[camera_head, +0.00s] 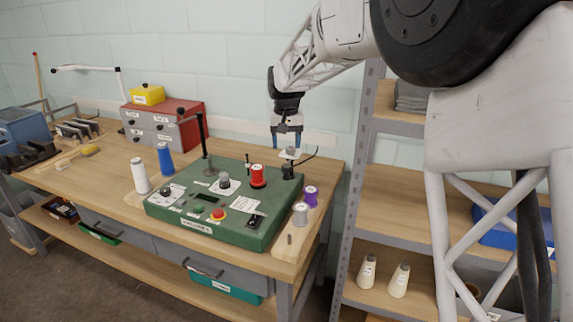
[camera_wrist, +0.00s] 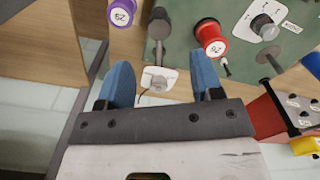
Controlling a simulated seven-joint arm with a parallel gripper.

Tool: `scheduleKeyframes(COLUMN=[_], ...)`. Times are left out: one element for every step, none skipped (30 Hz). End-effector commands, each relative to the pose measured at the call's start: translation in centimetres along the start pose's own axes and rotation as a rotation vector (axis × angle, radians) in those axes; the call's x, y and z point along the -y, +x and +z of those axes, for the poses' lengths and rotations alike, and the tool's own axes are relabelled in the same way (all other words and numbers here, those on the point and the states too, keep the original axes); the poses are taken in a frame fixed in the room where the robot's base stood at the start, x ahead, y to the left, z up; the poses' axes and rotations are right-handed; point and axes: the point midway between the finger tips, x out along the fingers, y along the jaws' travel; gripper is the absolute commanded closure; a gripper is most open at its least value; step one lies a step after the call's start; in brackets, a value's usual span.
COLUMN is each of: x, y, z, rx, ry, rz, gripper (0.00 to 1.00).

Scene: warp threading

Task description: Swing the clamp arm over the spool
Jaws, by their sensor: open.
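A red spool (camera_head: 257,173) stands on the back right part of the green machine (camera_head: 250,222); it also shows in the wrist view (camera_wrist: 210,37). A tall black post with a sideways arm and a dark knob (camera_head: 181,111), which looks like the clamp arm, stands at the machine's back left. Its arm points left, away from the red spool. My gripper (camera_head: 288,148) is open over the machine's back right corner. In the wrist view its blue fingers are apart, either side of a small white plate with a round metal part (camera_wrist: 158,80). Nothing is visibly gripped.
Purple (camera_head: 310,195) and grey (camera_head: 300,213) spools stand right of the machine; white (camera_head: 140,176) and blue (camera_head: 165,158) spools stand left. A dark short post (camera_head: 288,172) is below my gripper. A red cabinet (camera_head: 180,125) stands behind. Metal shelving (camera_head: 352,170) is at right.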

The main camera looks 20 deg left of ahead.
Motion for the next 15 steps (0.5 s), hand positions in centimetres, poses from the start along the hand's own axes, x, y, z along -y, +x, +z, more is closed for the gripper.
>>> scheduleKeyframes(x=[0.0, 0.0, 0.0, 0.0, 0.0, 0.0, 0.0, 0.0, 0.0, 0.0, 0.0, 0.0, 0.0, 0.0, 0.0], y=[0.0, 0.0, 0.0, 0.1, 0.1, 0.3, 0.4, 0.5, 0.7, 0.9, 1.2, 1.5, 1.8, 2.1, 2.6], z=[0.0, 0.0, 0.0, 0.0, 0.0, 0.0, 0.0, 0.0, 0.0, 0.0, 0.0, 0.0, 0.0, 0.0, 0.0], rx=[0.000, 0.000, 0.000, 0.000, 0.000, 0.001, 0.001, 0.001, 0.001, 0.001, 0.001, 0.001, 0.001, 0.001, 0.002], ry=[0.000, 0.000, 0.000, 0.000, 0.000, 0.000, 0.000, 0.000, 0.000, 0.000, 0.000, 0.000, 0.000, 0.000, 0.000], rz=[0.000, 0.000, 0.000, 0.000, 0.000, 0.000, 0.000, 0.000, 0.000, 0.000, 0.000, 0.000, 0.000, 0.000, 0.000], gripper=[0.40, 0.40, 0.40, 0.40, 0.40, 0.40, 0.40, 0.40, 0.40, 0.40, 0.40, 0.40, 0.40, 0.40, 0.40])
